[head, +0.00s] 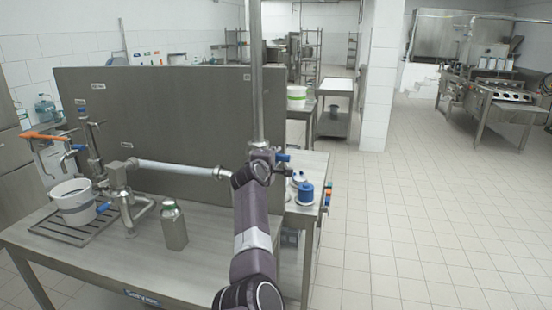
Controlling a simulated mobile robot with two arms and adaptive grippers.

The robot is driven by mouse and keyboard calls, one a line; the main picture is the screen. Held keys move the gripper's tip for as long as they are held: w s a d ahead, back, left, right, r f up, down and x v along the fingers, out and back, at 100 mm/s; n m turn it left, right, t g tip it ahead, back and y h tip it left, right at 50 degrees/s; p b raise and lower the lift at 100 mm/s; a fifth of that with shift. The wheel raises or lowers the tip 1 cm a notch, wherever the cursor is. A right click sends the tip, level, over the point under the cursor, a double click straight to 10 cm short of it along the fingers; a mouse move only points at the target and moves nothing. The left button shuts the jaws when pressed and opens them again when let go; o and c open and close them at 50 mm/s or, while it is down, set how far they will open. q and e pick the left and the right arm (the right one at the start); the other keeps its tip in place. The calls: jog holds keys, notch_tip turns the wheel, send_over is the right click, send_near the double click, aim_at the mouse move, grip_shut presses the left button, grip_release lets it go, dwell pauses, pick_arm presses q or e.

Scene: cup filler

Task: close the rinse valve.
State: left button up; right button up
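A steel vertical pipe (257,75) rises at the counter's right end. At its foot is a valve-like fitting with a blue handle (283,157). My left arm comes up from the bottom centre, and my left gripper (272,166) is at this fitting, partly hidden by my own wrist. Whether its fingers touch the handle or are open or shut is too small to tell. An orange lever (45,136) and a tap with a blue part (78,147) stand at the counter's left end. I cannot read which one is labelled rinse. My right gripper is not in view.
A white bucket (73,206) stands on a drain grate (50,232) on the steel counter (205,270). A steel bottle (173,228) stands near the middle. A blue container (305,194) is right of my arm. A tall panel (160,110) backs the counter. The tiled floor at right is clear.

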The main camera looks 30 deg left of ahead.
pick_arm(q)
jog(key=shift+o, duration=1.2)
jog(key=v, duration=1.2)
jog(key=shift+f, duration=0.15)
